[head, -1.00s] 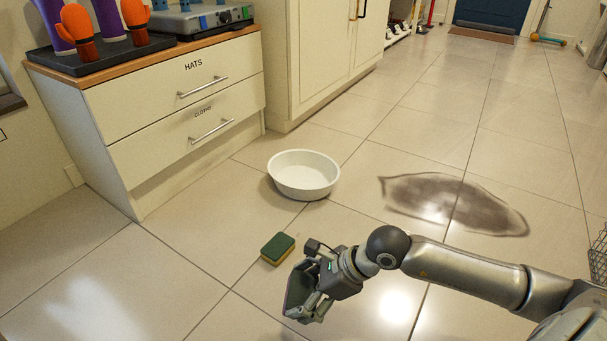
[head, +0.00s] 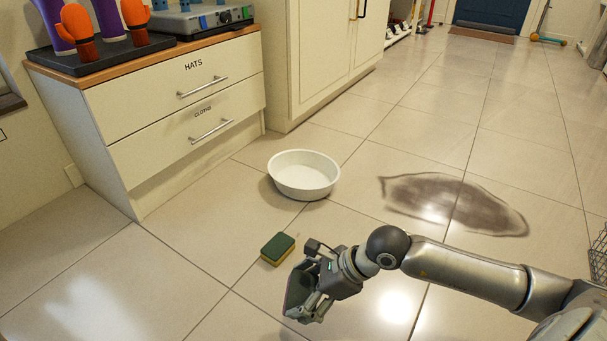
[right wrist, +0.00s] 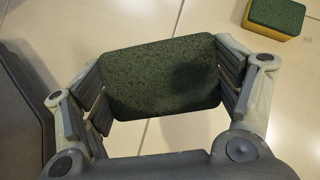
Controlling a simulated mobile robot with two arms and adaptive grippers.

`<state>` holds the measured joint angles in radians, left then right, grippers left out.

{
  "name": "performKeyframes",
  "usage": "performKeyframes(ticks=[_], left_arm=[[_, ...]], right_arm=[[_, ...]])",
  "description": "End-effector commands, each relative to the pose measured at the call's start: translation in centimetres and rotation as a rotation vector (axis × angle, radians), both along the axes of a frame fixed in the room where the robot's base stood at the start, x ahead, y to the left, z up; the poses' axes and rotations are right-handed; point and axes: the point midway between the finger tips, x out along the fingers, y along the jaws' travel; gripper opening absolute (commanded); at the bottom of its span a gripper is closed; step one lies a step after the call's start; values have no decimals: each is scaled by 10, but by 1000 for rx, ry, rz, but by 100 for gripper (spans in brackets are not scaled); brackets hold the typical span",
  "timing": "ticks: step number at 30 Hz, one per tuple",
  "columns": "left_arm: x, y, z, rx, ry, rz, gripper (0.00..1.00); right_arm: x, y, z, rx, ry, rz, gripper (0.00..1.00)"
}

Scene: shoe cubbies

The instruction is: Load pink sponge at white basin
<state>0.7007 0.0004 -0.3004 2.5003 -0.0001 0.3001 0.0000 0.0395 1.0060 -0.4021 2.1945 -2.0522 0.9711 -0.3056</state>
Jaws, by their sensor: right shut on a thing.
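The white basin (head: 303,188) stands upright on the floor in the middle of the head view and looks empty. My right gripper (head: 303,292) is below and in front of it, apart from it. The right gripper is shut on a sponge (head: 298,287), whose edge looks faintly pinkish in the head view. In the right wrist view the held sponge (right wrist: 160,75) shows a dark green face between the two fingers; its underside is hidden. My left gripper is not in view.
Another sponge (head: 278,249), green on top and yellow below, lies on the floor between my right gripper and the basin. A drawer cabinet (head: 170,150) stands at left. A dark stain (head: 450,203) marks the floor right of the basin. The surrounding tiles are clear.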

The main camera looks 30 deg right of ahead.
Motion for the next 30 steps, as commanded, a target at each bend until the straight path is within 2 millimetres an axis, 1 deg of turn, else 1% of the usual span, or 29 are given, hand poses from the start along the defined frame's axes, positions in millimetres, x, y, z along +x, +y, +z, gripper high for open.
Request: performKeyframes(ticks=[8,11,18,21,30], left_arm=[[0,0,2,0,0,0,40],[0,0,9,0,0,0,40],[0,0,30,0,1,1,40],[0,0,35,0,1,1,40],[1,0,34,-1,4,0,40]], right_arm=[[0,0,3,0,0,0,65],[0,0,10,0,-1,1,65],[0,0,35,0,-1,1,65],[0,0,41,0,-1,1,65],[0,0,41,0,0,0,65]])
